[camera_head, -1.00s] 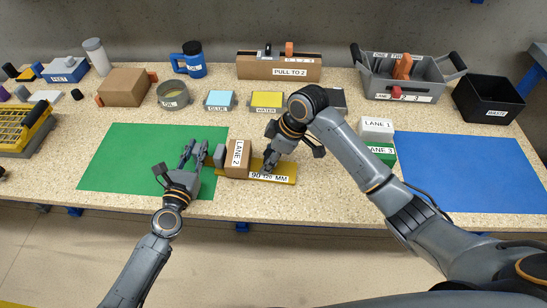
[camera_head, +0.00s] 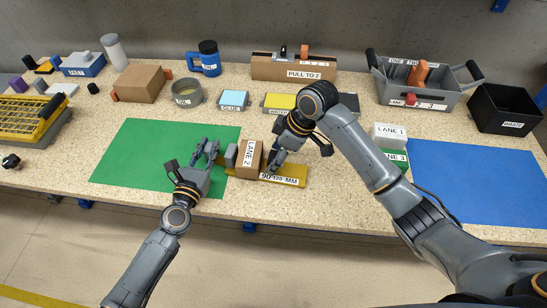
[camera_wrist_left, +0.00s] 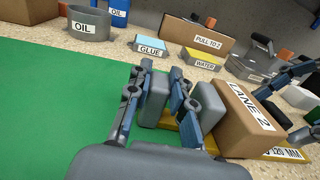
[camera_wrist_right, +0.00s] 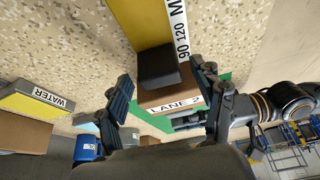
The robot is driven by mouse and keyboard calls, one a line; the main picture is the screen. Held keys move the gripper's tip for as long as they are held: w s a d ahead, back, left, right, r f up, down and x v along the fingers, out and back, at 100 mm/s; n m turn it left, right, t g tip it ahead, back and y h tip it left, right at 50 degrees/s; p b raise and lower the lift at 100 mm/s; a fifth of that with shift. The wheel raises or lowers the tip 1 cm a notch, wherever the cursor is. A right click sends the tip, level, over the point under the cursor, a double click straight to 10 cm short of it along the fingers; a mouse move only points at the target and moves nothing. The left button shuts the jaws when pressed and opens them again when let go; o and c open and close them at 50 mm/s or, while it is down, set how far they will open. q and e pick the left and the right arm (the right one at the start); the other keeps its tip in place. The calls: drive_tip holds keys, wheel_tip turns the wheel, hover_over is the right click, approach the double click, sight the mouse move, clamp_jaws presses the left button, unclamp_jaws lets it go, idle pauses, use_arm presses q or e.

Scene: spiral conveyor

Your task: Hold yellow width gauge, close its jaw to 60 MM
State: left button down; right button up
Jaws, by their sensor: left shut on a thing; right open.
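The yellow width gauge (camera_head: 240,176) lies at the table's front edge, its scale reading 90 and 120 MM at the right. The brown LANE 2 box (camera_head: 247,160) stands on it, beside a grey jaw block (camera_head: 231,156). My left gripper (camera_head: 205,150) is left of that block; in the left wrist view its fingers (camera_wrist_left: 157,100) are shut around a grey upright piece, which seems part of the gauge. My right gripper (camera_head: 275,163) is at the box's right; in the right wrist view its open fingers (camera_wrist_right: 163,90) stand either side of a dark jaw block (camera_wrist_right: 158,68).
A green mat (camera_head: 140,150) lies left, a blue mat (camera_head: 480,180) right. LANE 1 (camera_head: 389,133) and LANE 3 (camera_head: 396,157) blocks stand right of my right arm. The PULL TO 2 box (camera_head: 290,68), GLUE (camera_head: 233,99) and WATER (camera_head: 279,102) blocks stand behind.

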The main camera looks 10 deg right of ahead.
drive_tip(key=v, duration=1)
drive_tip(key=shift+d, duration=0.1)
